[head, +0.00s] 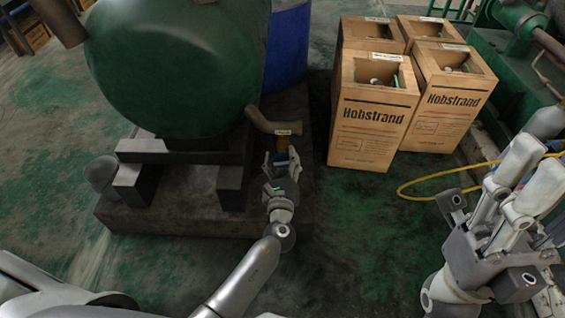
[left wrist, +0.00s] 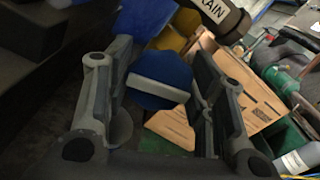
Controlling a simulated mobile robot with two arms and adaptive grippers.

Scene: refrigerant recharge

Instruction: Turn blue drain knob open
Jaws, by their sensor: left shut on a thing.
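The blue drain knob (left wrist: 160,80) sits between the two fingers of my left gripper in the left wrist view. A lighter bar runs across the knob's face. My left gripper (head: 280,165) is shut on it, at the end of the drain pipe (head: 272,122) below the green tank. The gripper hides most of the knob in the head view. A yellow part (left wrist: 180,32) lies behind the knob, and a label reading "RAIN" shows on the pipe end (left wrist: 218,12). My right gripper (head: 485,240) is at the far right, away from the knob; its finger opening is unclear.
The large green tank (head: 175,65) rests on dark blocks over a stone plinth (head: 190,219). A blue barrel (head: 287,45) stands behind it. Several Hobstrand boxes (head: 365,135) stand to the right. A yellow hose (head: 425,183) lies on the floor. Floor between the boxes and plinth is clear.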

